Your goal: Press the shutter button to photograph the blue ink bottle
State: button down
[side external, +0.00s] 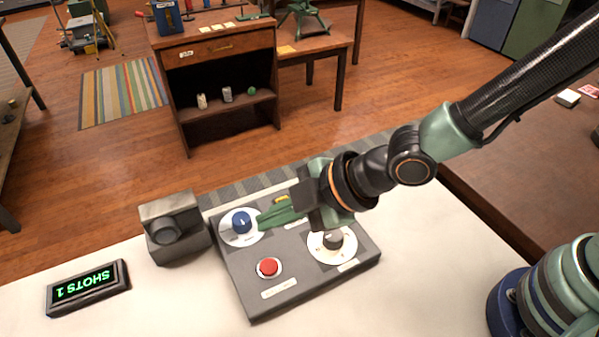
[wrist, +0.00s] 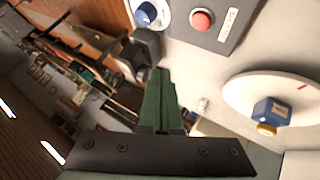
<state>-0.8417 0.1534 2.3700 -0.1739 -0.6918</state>
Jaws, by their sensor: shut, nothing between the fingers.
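A red button (side external: 269,267) sits in a white ring near the front of the grey control panel (side external: 310,291); it also shows at the top of the wrist view (wrist: 202,20). A grey camera (side external: 172,228) stands left of the panel. My gripper (side external: 262,221) has its green fingers shut and empty, above the panel beside the blue knob (side external: 242,222). No contact is visible.
A black knob on a white dial (side external: 333,240) is at the panel's right. A display (side external: 88,287) reading SHOTS 1, upside down, lies at the front left. The white tabletop (side external: 190,305) is bare in front. A wooden shelf (side external: 222,110) stands on the floor behind.

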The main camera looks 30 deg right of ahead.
aim_at(276, 267)
jog(key=shift+s+a, duration=0.15)
jog(key=shift+a, duration=0.1)
jog(key=shift+f, duration=0.1)
jog(key=shift+f, duration=4.4)
jog(key=shift+d+f, duration=0.15)
jog(key=shift+f, duration=0.3)
